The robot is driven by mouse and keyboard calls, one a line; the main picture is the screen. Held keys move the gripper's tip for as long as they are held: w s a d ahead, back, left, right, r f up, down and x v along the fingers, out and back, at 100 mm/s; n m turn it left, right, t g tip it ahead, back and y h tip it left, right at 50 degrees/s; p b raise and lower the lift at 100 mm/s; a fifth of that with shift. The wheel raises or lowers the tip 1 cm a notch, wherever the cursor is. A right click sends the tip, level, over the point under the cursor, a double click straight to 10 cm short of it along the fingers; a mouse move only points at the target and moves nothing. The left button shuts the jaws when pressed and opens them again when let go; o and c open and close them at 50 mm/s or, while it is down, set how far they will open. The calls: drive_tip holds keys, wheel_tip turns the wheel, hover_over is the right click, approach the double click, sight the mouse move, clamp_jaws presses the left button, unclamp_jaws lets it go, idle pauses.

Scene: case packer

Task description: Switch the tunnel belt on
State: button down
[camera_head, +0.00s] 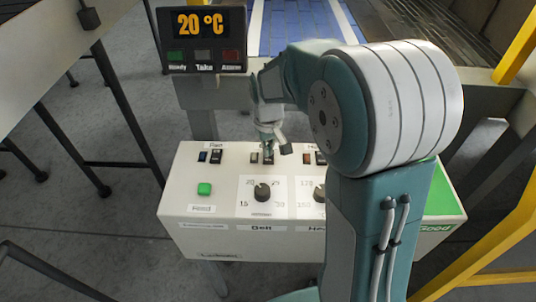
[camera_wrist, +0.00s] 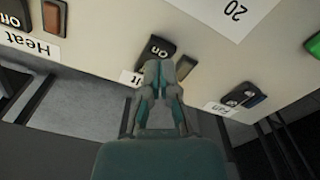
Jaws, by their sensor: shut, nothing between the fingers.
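The white control panel (camera_head: 205,225) stands in front of me. On its back edge is the belt rocker switch (camera_head: 268,158), between the fan switch and the heat switch. The belt rocker also shows in the wrist view (camera_wrist: 157,46), where its visible face reads "On". A dull brown lamp (camera_wrist: 188,67) sits beside it. The belt label (camera_wrist: 130,78) is mostly hidden by my fingers. My gripper (camera_wrist: 166,70) is shut and empty, with its fingertips at the rocker's edge; I cannot tell if they touch it. In the head view my gripper (camera_head: 269,143) is just above the switch.
The heat switch (camera_wrist: 13,14) reads "Off". The fan switch (camera_wrist: 242,96) is on the other side. The panel has a green feed button (camera_head: 204,189) and a dial (camera_head: 262,192). A display (camera_head: 202,25) reading 20 °C stands behind, near the blue belt (camera_head: 300,25).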

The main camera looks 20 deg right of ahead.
sight(268, 159)
drive_tip(key=shift+f, duration=1.15)
idle(0.6)
drive_tip(key=shift+r, duration=3.55)
drive_tip(key=s+r+m+t, duration=0.1)
drive_tip(key=s+r, duration=0.3)
drive_tip(key=s, duration=0.6)
drive_tip(key=s+r+m+t, duration=0.1)
drive_tip(key=s+r+t, duration=0.3)
drive_tip(key=s, duration=0.7)
drive_tip(key=shift+r+t, duration=0.2)
drive_tip(key=shift+t, duration=0.1)
